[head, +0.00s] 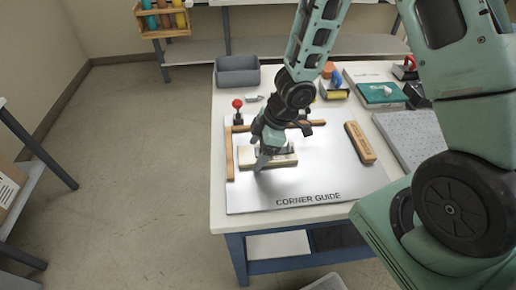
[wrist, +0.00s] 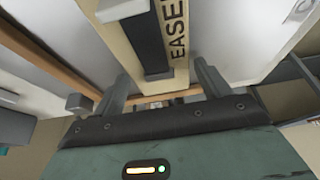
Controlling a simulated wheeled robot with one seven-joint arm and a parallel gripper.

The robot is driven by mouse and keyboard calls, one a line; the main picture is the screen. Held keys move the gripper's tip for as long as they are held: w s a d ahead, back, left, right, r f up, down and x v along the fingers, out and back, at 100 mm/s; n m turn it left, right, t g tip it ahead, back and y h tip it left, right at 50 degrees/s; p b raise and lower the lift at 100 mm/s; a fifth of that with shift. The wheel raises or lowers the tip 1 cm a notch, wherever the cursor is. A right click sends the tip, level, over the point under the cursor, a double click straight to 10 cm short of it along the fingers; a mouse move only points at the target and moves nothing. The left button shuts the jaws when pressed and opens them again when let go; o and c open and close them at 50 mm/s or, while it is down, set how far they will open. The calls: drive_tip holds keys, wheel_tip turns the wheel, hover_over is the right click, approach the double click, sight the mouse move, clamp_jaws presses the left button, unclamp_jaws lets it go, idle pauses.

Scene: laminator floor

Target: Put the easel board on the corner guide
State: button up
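The corner guide is a silver plate (head: 300,187) lettered CORNER GUIDE, with wooden fences along its left and back edges. The cream easel board (head: 288,158) lies on the plate inside the corner, with small gaps to the fences in the head view. In the wrist view the board (wrist: 118,38) shows part of its lettering and a dark raised bar (wrist: 150,45). My gripper (head: 262,160) is low over the board. In the wrist view my gripper (wrist: 162,82) is open, its fingers apart on either side of the bar's end. My arm hides part of the board.
A red-knobbed post (head: 238,108) stands at the plate's back left corner. A wooden block (head: 360,143) lies on the plate's right side. A grey bin (head: 237,70) is behind. A grey speckled slab (head: 411,138) and teal box (head: 381,94) are to the right. The plate's front is clear.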

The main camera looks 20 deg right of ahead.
drive_tip(key=shift+o, duration=0.4)
drive_tip(key=shift+r, duration=0.15)
drive_tip(key=shift+r+p, duration=0.3)
wheel_tip(320, 180, up, 20)
drive_tip(key=s+m+t+h+p, duration=0.2)
drive_tip(key=s+m+h+p, duration=0.1)
drive_tip(key=p, duration=0.5)
drive_tip(key=s+a+r+m+g, duration=0.1)
drive_tip(key=s+a+r, duration=0.2)
drive_tip(key=s, duration=0.5)
drive_tip(key=s+a+r+m+g, duration=0.2)
drive_tip(key=s+a+r, duration=0.1)
drive_tip(key=s, duration=0.6)
drive_tip(key=shift+a+r+m+h, duration=0.2)
drive_tip(key=shift+r+m+h, duration=0.1)
drive_tip(key=shift+r, duration=0.55)
